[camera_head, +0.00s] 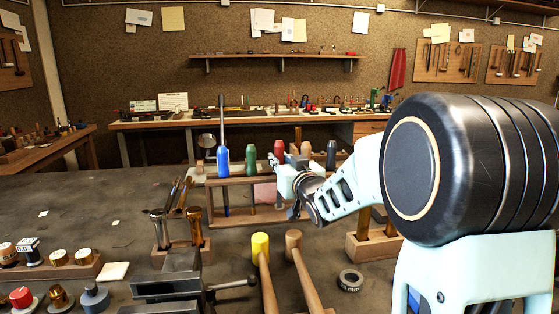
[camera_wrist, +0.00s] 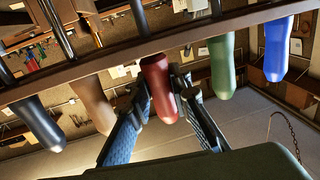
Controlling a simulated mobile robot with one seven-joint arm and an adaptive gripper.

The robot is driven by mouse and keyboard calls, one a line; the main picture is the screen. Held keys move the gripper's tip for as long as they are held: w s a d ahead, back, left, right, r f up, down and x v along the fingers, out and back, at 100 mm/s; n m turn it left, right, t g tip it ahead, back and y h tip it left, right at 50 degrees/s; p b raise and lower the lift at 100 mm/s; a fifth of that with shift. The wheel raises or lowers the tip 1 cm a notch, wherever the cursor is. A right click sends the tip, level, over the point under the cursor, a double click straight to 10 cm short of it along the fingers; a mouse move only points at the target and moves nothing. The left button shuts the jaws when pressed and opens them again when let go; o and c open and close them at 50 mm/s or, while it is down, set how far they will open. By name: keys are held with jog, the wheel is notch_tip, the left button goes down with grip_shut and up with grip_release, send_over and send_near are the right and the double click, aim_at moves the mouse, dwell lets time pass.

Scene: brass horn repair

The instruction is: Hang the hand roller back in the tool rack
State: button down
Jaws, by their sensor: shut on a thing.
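My gripper (camera_head: 283,172) is at the wooden tool rack (camera_head: 240,181) on the bench. In the wrist view my gripper (camera_wrist: 162,84) has its two fingers on either side of a red handle (camera_wrist: 157,92) and is shut on it. I take this red-handled tool for the hand roller; its roller end cannot be made out. The red handle also shows in the head view (camera_head: 279,148), in line with the other handles. In the wrist view its end lies against the rack's rail (camera_wrist: 110,58). Whether it is seated in a slot cannot be told.
Beside it in the rack are a green handle (camera_head: 251,158), a blue handle (camera_head: 222,161), a brown handle (camera_head: 306,148) and a dark handle (camera_head: 331,152). A yellow-headed mallet (camera_head: 260,245), a wooden mallet (camera_head: 295,245) and a vise (camera_head: 180,275) are in front.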

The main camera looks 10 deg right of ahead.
jog(key=shift+f+b, duration=0.3)
jog(key=shift+f, duration=0.05)
jog(key=c, duration=1.8)
grip_release()
jog(key=shift+r, duration=0.1)
jog(key=shift+o, duration=0.4)
jog(key=s+d, duration=0.2)
jog(key=s, duration=1)
